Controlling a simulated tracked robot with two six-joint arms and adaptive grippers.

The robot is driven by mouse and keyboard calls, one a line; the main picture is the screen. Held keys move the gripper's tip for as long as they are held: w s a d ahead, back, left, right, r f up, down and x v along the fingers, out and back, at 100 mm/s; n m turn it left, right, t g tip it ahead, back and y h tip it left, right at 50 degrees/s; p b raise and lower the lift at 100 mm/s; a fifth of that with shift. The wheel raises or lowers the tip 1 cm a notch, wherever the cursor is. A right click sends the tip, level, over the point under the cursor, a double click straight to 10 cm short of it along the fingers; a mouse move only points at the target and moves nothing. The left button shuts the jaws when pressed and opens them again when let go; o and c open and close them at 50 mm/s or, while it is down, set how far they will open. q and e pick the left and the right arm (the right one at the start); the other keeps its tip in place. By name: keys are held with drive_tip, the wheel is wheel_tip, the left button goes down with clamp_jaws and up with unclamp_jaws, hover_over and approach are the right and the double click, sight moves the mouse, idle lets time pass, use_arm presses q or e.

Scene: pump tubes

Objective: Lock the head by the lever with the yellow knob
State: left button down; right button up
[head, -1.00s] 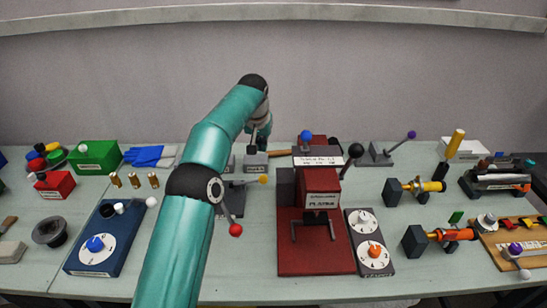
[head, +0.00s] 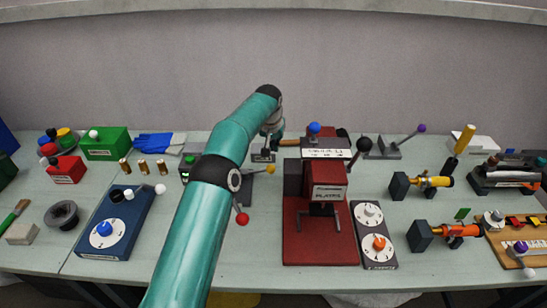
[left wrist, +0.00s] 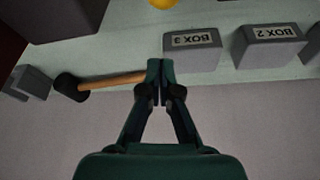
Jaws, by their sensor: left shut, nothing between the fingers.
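The yellow knob (head: 270,169) shows in the head view just right of my left forearm, on a dark lever largely hidden behind the arm. In the left wrist view, part of the yellow knob (left wrist: 163,3) shows at the top edge. My left gripper (left wrist: 160,66) is shut and empty, its fingertips beside the grey block marked BOX 3 (left wrist: 192,50). In the head view the left gripper (head: 270,146) is small, behind the yellow knob, apart from it. The red press (head: 317,190) stands right of the knob. My right gripper is not in view.
A mallet (left wrist: 110,80) lies beside the left fingertips in the wrist view. BOX 2 (left wrist: 268,46) stands beside BOX 3. A black ball-ended lever (head: 364,145) rises right of the press. A grey dial panel (head: 373,235) lies right of the press.

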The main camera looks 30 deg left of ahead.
use_arm(q)
drive_tip(key=p+x, duration=0.1)
drive_tip(key=x, duration=0.2)
drive_tip(key=shift+s+b, duration=0.2)
drive_tip(key=shift+b, duration=0.15)
drive_tip(key=shift+s+d, duration=0.2)
drive_tip(key=shift+s, duration=0.25)
drive_tip(key=shift+s+d+f, duration=0.15)
drive_tip(key=shift+s+d, duration=0.1)
drive_tip(key=shift+s, duration=0.35)
drive_tip(key=shift+s+d+f, duration=0.15)
drive_tip(key=shift+s+d, duration=0.1)
drive_tip(key=shift+s, duration=0.35)
